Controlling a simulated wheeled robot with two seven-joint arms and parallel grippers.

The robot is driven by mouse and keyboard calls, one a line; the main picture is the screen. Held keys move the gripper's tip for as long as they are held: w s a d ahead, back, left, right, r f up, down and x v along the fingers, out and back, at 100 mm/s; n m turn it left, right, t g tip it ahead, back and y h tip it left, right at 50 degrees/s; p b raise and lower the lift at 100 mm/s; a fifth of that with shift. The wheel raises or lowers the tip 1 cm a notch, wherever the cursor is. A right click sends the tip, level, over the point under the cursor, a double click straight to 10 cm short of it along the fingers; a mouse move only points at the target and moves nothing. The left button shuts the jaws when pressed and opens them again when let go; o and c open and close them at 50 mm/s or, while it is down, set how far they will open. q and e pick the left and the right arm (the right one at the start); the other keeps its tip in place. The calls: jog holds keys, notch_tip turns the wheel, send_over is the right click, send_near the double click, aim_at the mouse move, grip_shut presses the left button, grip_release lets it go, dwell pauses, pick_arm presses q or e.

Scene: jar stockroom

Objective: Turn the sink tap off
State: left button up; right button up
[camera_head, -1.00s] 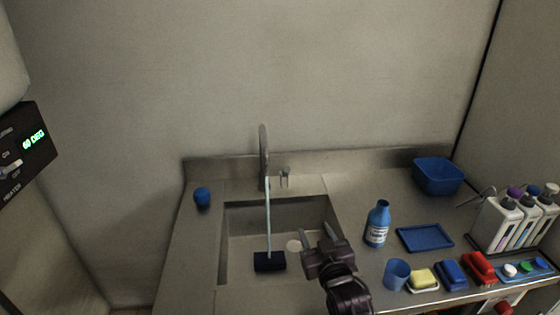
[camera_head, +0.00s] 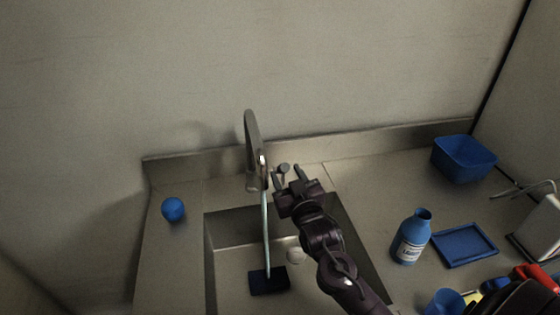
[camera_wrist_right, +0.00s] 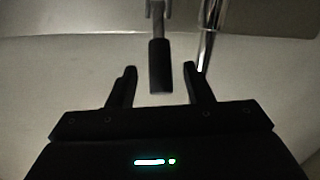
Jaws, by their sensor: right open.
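The sink tap (camera_head: 252,150) is a tall curved metal spout at the back of the sink (camera_head: 228,238). A thin stream of water (camera_head: 266,225) runs from it onto a dark blue block (camera_head: 269,281) in the basin. The tap handle (camera_head: 284,169) is a small lever right of the spout. My right gripper (camera_head: 289,182) is open at this handle. In the right wrist view the handle's dark grip (camera_wrist_right: 160,66) shows between the two open fingers of the right gripper (camera_wrist_right: 160,82), with a gap on each side. My left gripper is not in view.
A blue ball-like item (camera_head: 173,210) stands left of the sink. A blue bottle (camera_head: 410,238), blue tray (camera_head: 465,246) and blue tub (camera_head: 463,158) stand on the counter to the right.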

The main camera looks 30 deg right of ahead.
jog(key=w, duration=0.5)
jog(key=shift+d+f+p, duration=0.1)
jog(key=shift+d+p, duration=0.25)
jog(key=shift+d, duration=0.05)
jog(key=shift+s, duration=0.1)
grip_shut()
